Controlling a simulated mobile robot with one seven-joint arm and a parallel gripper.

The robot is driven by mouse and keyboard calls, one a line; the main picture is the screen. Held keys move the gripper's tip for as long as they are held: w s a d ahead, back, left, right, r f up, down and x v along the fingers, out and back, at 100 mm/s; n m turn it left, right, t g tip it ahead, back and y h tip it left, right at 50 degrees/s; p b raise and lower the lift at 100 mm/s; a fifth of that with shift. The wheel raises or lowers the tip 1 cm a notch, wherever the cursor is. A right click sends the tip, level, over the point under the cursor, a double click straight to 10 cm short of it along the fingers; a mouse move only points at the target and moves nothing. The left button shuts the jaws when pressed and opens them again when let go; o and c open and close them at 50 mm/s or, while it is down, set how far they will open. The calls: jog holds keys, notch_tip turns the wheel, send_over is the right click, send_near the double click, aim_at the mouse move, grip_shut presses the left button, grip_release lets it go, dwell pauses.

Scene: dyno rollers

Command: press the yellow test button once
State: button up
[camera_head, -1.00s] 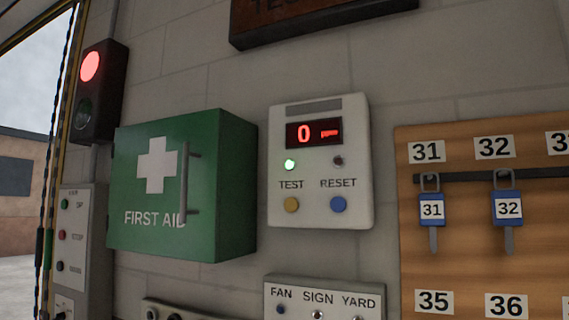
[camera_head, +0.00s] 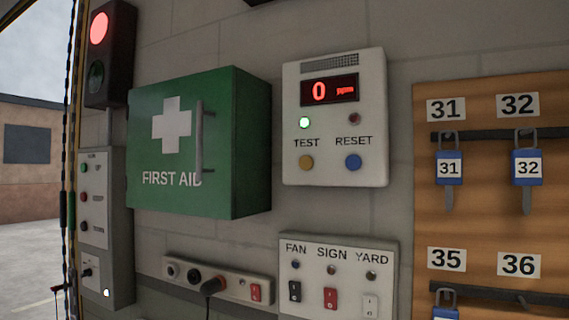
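The yellow test button (camera_head: 306,162) is a small round button under the word TEST. It is at the lower left of a pale wall-mounted detector box (camera_head: 335,118). The box has a dark display (camera_head: 330,90) showing a red 0 and smaller red marks. A green light (camera_head: 304,123) is lit above TEST. A blue reset button (camera_head: 353,162) is to the right, under RESET, with an unlit lamp above it. My gripper is not in view.
A green first aid cabinet (camera_head: 215,140) juts from the wall to the left. Below are a switch panel (camera_head: 338,268) marked FAN, SIGN and YARD, and a socket strip (camera_head: 218,280) with a black plug. A wooden key board (camera_head: 490,225) is on the right. A red signal light (camera_head: 99,28) glows at far left.

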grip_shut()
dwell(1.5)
